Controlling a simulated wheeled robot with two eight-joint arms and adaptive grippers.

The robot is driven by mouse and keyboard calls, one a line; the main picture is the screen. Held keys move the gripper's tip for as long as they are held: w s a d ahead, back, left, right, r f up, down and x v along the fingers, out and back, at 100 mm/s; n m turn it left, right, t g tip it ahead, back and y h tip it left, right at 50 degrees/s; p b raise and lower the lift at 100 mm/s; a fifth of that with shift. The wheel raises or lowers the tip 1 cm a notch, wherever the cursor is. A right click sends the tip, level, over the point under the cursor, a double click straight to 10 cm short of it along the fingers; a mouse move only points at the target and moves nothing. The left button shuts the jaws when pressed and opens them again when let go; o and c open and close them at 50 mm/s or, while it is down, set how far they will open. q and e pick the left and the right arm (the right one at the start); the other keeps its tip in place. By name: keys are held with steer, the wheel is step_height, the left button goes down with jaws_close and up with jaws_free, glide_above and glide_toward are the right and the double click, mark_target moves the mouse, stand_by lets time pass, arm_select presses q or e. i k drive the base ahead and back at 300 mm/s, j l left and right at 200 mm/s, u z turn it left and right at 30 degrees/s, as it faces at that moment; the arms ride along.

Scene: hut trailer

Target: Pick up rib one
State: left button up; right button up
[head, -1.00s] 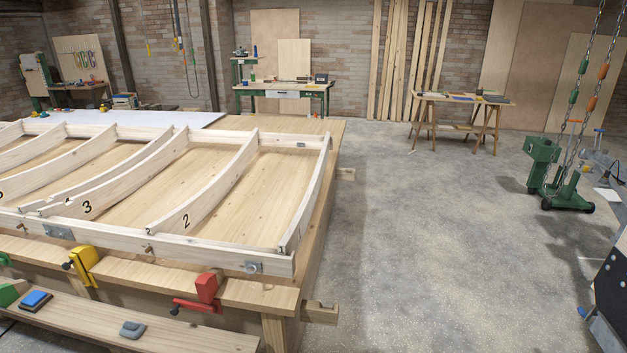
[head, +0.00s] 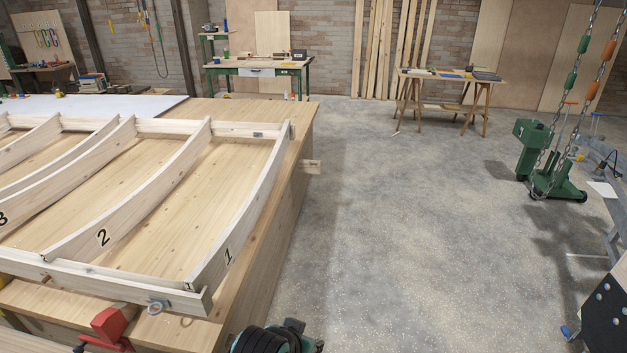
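Rib one (head: 243,205) is a pale, curved wooden piece marked "1". It is the rightmost rib of a wooden frame lying on the large workbench (head: 252,262). Its near end meets the front rail (head: 110,281) and its far end meets the back rail (head: 228,129). Rib two (head: 135,205), marked "2", lies to its left with a gap between them.
Open concrete floor (head: 400,220) lies right of the bench. A red clamp (head: 112,322) sits at the bench front. A black and teal object (head: 275,338) stands at the bottom edge. A green wheeled base with chains (head: 550,165) and a dark panel with holes (head: 605,310) are at the right.

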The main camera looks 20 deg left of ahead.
mark_target(212, 269)
steer(key=i+l, duration=0.1)
steer(key=i, duration=0.35)
steer(key=i+l+u, duration=0.1)
steer(key=i, duration=0.4)
steer(key=i+u, duration=0.25)
steer(key=i, duration=0.35)
steer(key=i+l+u, duration=0.1)
steer(key=i+u, duration=0.15)
steer(key=i, duration=0.35)
steer(key=i+u, duration=0.25)
steer(key=u, duration=0.15)
steer(key=i+u, duration=0.3)
steer(key=u, duration=0.15)
steer(key=i+l+u, duration=0.15)
steer(key=u, duration=0.25)
steer(key=i+u, duration=0.35)
steer(key=i+l+u, duration=0.1)
steer(key=u, duration=0.25)
steer(key=i+l+u, duration=0.15)
steer(key=u, duration=0.15)
steer(key=i, duration=0.05)
